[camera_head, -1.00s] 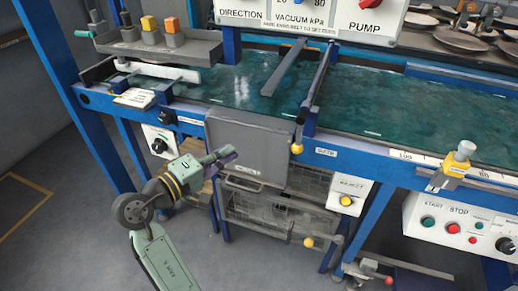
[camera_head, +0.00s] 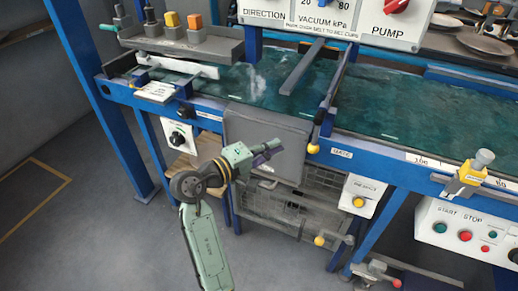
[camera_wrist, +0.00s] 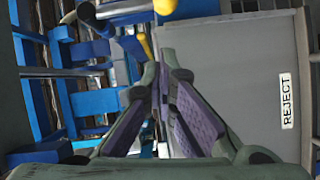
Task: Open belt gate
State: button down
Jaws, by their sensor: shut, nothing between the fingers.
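The belt gate (camera_head: 335,88) looks like a dark bar across the green belt (camera_head: 400,105), with a yellow knob (camera_head: 313,148) at its front end beside the GATE label (camera_head: 341,153). My gripper (camera_head: 268,151) is shut and empty, in front of the grey reject panel (camera_head: 245,140), left of the yellow knob and apart from it. In the wrist view, the shut fingers (camera_wrist: 162,75) point past the panel's left edge, and a yellow knob-like part (camera_wrist: 165,6) shows at the top. I cannot tell whether the gate is open or shut.
A wire basket (camera_head: 285,205) hangs below the reject panel. A white box with a yellow button (camera_head: 358,202) is right of it. A yellow clamp (camera_head: 470,178) sits on the blue rail. Start and stop controls (camera_head: 465,237) are at lower right. Open floor is at left.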

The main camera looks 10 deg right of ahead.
aim_at(315, 153)
jog(key=d, duration=0.2)
jog(key=d+p, duration=0.1)
jog(key=d, duration=0.3)
jog(key=shift+f, duration=0.4)
jog(key=shift+s+d+f+p, duration=0.35)
jog(key=shift+s+d, duration=0.15)
jog(key=shift+d, duration=0.1)
jog(key=shift+s+d+f, duration=0.2)
jog(key=shift+s+d, duration=0.1)
jog(key=shift+d, duration=0.2)
jog(key=n, duration=0.1)
jog(key=d+n+h, duration=0.1)
jog(key=n, duration=0.1)
jog(key=s+n+t+h, duration=0.1)
jog(key=shift+s+d+f+n, duration=0.1)
jog(key=shift+d+f+n, duration=0.15)
jog(key=shift+d+n, duration=0.15)
jog(key=s+d+r+n+t+y, duration=0.1)
jog(key=s+d+r+n+t, duration=0.1)
jog(key=n, duration=0.6)
jog(key=s+d+r+n+t, duration=0.2)
jog(key=d+r+n+t, duration=0.1)
jog(key=n+t, duration=0.3)
jog(key=shift+s+d+r+n+t+y, duration=0.25)
jog(key=shift+d+n+t+y, duration=0.15)
jog(key=shift+d+n, duration=0.45)
